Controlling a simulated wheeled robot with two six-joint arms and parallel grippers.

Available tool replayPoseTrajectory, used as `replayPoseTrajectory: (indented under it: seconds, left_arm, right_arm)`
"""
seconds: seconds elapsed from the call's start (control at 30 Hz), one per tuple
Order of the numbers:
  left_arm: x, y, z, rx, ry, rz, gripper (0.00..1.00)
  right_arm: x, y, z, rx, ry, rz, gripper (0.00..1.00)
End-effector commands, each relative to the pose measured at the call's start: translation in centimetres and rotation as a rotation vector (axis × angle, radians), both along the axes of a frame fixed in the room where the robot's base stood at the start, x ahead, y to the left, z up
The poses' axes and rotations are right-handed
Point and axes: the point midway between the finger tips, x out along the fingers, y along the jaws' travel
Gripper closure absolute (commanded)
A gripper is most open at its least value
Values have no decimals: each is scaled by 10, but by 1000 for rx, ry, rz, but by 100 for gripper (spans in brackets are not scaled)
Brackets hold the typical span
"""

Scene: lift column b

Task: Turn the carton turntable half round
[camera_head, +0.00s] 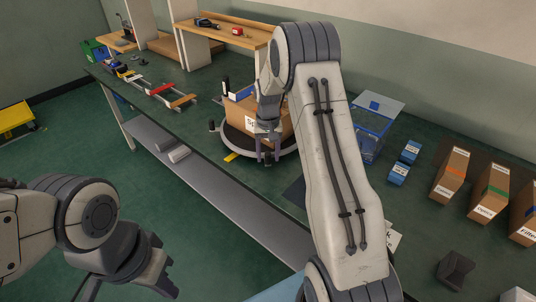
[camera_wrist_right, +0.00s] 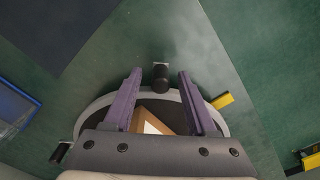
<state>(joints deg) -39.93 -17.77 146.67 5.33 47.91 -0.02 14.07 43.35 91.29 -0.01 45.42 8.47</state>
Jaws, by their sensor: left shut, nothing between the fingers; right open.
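The carton turntable (camera_head: 232,142), a dark disc with a pale grey rim, stands on the green bench, and its rim also shows in the right wrist view (camera_wrist_right: 95,104). A brown carton (camera_head: 240,108) sits on it, partly hidden by my right arm; its corner shows in the wrist view (camera_wrist_right: 148,123). My right gripper (camera_head: 267,160) is open over the turntable's near rim. In the wrist view a black upright knob (camera_wrist_right: 161,77) at the rim appears between its open fingers; contact is not visible. Another black knob (camera_head: 212,125) stands at the rim's left. My left gripper (camera_head: 163,280) is shut and empty, away from the bench.
A yellow marker (camera_head: 231,157) lies beside the turntable on the bench. A blue bin (camera_head: 370,135) and small blue boxes (camera_head: 411,151) stand to the right, with several brown cartons (camera_head: 451,172) beyond. A rail-like frame (camera_head: 160,88) lies left. A wooden shelf (camera_head: 225,28) stands behind.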

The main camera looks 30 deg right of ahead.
Motion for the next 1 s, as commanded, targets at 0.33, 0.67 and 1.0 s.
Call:
replayPoseTrajectory:
  seconds: [0.33, 0.67, 1.0]
  left_arm:
    - [0, 0, 0, 0, 0, 0, 100]
    - [0, 0, 0, 0, 0, 0, 100]
    - [0, 0, 0, 0, 0, 0, 100]
  right_arm:
    - [0, 0, -1, 0, -1, 0, 74]
    - [0, 0, -1, 0, -1, 0, 100]
    - [0, 0, 0, -1, -2, 0, 100]
